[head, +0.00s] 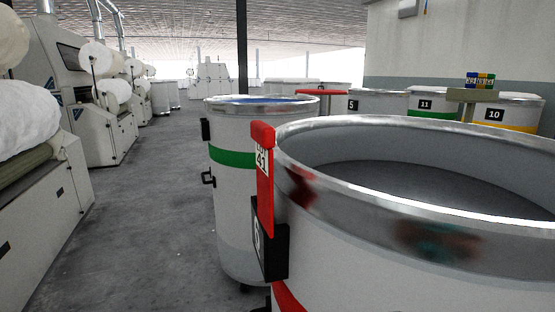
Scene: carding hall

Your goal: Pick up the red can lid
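A thin flat red piece (320,92) shows in the middle distance, just beyond the rim of the green-banded can; it may be the red can lid, but it is too small and partly hidden to be sure. A red hanging tag (264,185) with a white label reading 41 hooks over the rim of the large near can (430,270). The near can is open at the top, and its visible inside is grey. My gripper is not in view.
A can with a green band (232,157) stands just behind the near can. Numbered cans, such as 11 (434,103) and 10 (508,112), stand at the back right, near small coloured blocks (480,80). Carding machines (45,215) line the left; the floor aisle (150,230) is clear.

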